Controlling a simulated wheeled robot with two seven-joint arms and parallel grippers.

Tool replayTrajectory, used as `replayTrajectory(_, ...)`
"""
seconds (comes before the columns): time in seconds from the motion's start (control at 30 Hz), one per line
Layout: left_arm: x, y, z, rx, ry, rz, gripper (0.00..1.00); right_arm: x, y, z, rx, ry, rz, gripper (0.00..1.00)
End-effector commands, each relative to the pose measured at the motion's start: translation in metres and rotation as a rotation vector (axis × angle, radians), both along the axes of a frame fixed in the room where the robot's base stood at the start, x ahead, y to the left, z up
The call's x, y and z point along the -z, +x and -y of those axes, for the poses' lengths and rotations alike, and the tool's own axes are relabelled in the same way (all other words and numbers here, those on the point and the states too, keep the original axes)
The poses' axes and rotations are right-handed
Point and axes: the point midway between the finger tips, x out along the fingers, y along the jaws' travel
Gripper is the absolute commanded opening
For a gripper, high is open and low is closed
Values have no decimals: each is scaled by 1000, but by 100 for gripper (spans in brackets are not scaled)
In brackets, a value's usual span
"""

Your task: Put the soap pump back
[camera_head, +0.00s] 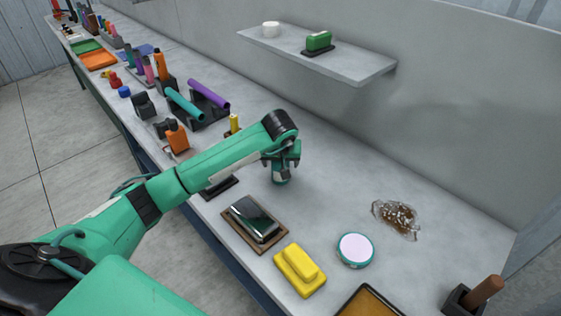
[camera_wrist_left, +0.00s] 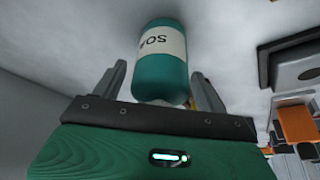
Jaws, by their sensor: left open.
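The soap pump is a teal bottle with a white label, partly hidden below my left gripper in the head view (camera_head: 281,177). In the left wrist view the bottle (camera_wrist_left: 163,65) lies between the two finger lines, its label reading upside down. My left gripper (camera_head: 282,157) is open, with its fingers (camera_wrist_left: 160,85) on either side of the bottle. I cannot tell whether they touch it. The bottle appears upright at the bench surface. Its pump top is not visible. My right gripper is not in view.
A black tray (camera_head: 222,188) lies partly under my left arm. A wall shelf (camera_head: 350,66) is above.

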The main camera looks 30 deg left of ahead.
Motion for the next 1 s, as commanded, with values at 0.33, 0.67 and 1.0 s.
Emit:
replayTrajectory(0.33, -64, -22, 11, 2, 1, 7, 73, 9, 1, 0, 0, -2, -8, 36)
replayTrajectory(0.67, -107, -39, 19, -1, 0, 2, 73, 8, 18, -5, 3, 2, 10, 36)
replayTrajectory(1.0, -111, -41, 20, 0, 0, 0, 73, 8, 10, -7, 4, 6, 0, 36)
